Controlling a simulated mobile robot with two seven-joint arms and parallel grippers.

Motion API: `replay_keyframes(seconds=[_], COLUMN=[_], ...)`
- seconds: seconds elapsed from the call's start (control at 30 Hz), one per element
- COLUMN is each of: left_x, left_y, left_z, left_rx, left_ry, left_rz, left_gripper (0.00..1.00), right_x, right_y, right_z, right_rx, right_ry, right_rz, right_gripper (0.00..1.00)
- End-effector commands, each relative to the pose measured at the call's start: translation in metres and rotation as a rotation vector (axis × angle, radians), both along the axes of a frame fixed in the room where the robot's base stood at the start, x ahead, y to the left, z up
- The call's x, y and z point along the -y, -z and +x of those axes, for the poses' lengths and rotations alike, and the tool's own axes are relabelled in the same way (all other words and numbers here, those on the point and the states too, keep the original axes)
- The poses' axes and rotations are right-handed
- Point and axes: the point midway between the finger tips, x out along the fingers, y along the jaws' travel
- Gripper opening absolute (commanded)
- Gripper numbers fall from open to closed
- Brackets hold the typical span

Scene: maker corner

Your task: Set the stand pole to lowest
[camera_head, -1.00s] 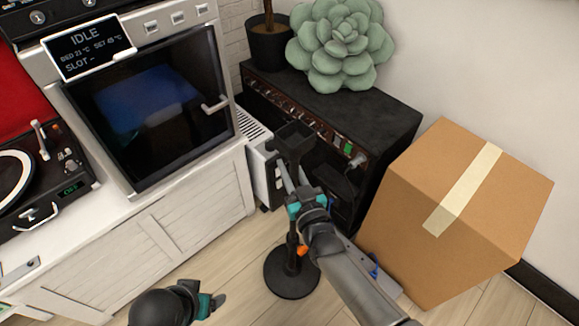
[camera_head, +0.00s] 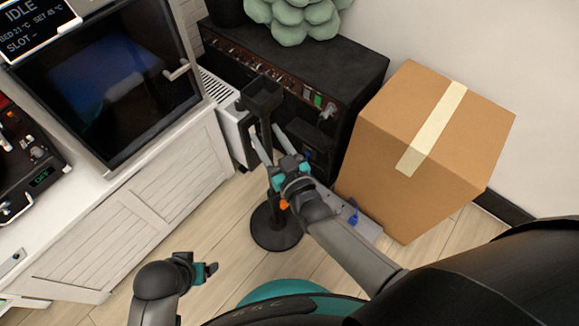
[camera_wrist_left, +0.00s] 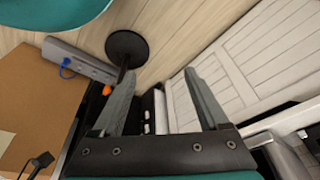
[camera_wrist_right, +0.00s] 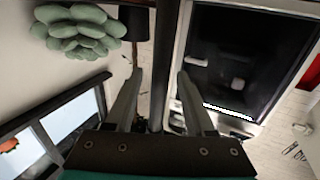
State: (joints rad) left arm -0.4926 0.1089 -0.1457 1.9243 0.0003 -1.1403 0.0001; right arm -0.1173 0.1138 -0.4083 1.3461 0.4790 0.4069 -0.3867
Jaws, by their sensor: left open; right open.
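The black stand has a round base (camera_head: 272,238) on the floor, an upright pole and a dark bracket (camera_head: 262,97) on top. A small orange part shows beside the pole, partly behind my right wrist; I cannot tell what it belongs to. My right gripper (camera_head: 264,136) is open at the upper pole, just below the bracket. In the right wrist view the dark pole (camera_wrist_right: 166,50) runs between its spread fingers; contact cannot be told. My left gripper (camera_head: 212,270) is open and empty, low and left of the base. The left wrist view also shows the stand base (camera_wrist_left: 127,46).
A cardboard box (camera_head: 470,125) stands right of the stand, and a black amplifier (camera_head: 350,65) behind it. A grey power strip (camera_head: 362,228) with a blue plug lies near the box. A white cabinet (camera_head: 150,210) is at left. Floor shows between cabinet and stand.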

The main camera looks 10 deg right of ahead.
Motion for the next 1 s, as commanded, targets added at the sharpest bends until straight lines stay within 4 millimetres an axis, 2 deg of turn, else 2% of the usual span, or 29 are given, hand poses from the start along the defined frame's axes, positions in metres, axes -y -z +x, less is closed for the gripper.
replay_keyframes(seconds=[0.4, 0.6, 0.8, 1.0], left_x=[-0.005, -0.009, -0.012, -0.012], left_y=[0.042, 0.056, 0.063, 0.064], left_z=[-0.026, -0.031, -0.033, -0.034], left_rx=[-0.067, -0.069, -0.068, -0.069], left_ry=[0.004, 0.004, 0.005, 0.005], left_rz=[0.012, 0.017, 0.020, 0.020], left_gripper=[0.77, 0.77, 0.77, 0.77], right_x=[0.017, 0.024, 0.026, 0.027], right_y=[-0.001, 0.000, 0.000, 0.000], right_z=[-0.073, -0.098, -0.110, -0.111], right_rx=[-0.005, -0.004, -0.003, -0.002], right_ry=[-0.001, -0.002, -0.001, -0.001], right_rz=[-0.001, -0.001, -0.001, 0.000], right_gripper=[0.54, 0.54, 0.54, 0.54])
